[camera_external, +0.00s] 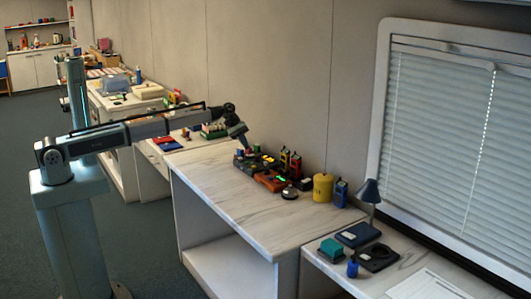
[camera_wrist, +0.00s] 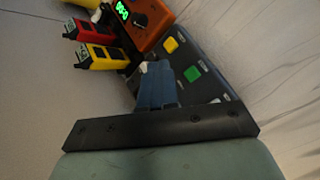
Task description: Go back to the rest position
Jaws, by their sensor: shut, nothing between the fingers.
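My arm stretches from its base at the left of the external view over the marble-topped bench (camera_external: 235,188). My gripper (camera_external: 246,148) is at the back part of that bench, just above a dark panel (camera_external: 262,160) with yellow and green squares. In the wrist view the blue fingers of my gripper (camera_wrist: 160,68) are together with nothing between them. They point at the dark panel (camera_wrist: 215,85), in front of its green square (camera_wrist: 192,74). I cannot tell whether the fingertips touch the panel.
An orange device (camera_wrist: 150,20) with a green display stands beside the panel. Red (camera_external: 285,158) and yellow (camera_external: 296,165) handheld devices stand by the wall. A yellow canister (camera_external: 322,187) and a lamp (camera_external: 369,192) are to the right. The bench's front is clear.

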